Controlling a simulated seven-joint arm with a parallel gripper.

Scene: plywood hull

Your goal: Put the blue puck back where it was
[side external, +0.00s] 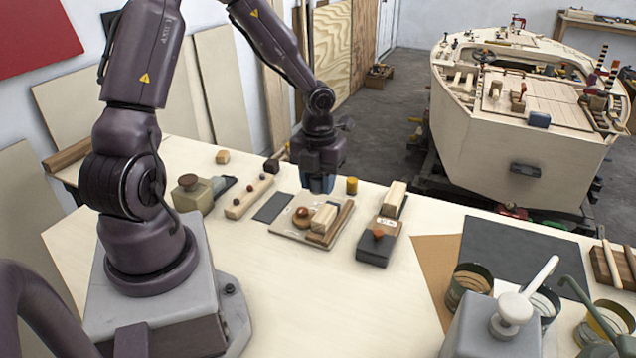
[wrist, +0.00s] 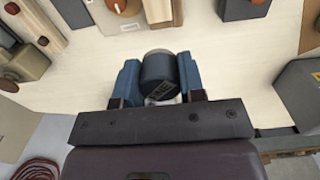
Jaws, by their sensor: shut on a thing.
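My gripper (wrist: 158,75) is shut on the blue puck (wrist: 157,68), which shows as a dark blue round body between the two blue fingers in the wrist view. In the side view my gripper (side external: 317,184) hangs near the far edge of a light board (side external: 284,224), and I cannot make out the puck there apart from the blue fingers. The board carries a round brown-topped piece (side external: 302,213), a pale wood block (side external: 324,217) and a brown wooden bar (side external: 338,222). Whether the puck touches anything below is not clear.
A yellow cylinder (side external: 352,186) stands just right of my gripper. A dark block with a brown knob (side external: 378,243) is right of the board. A dark flat pad (side external: 272,207) and a wooden rail with knobs (side external: 249,197) lie left. The table's near middle is clear.

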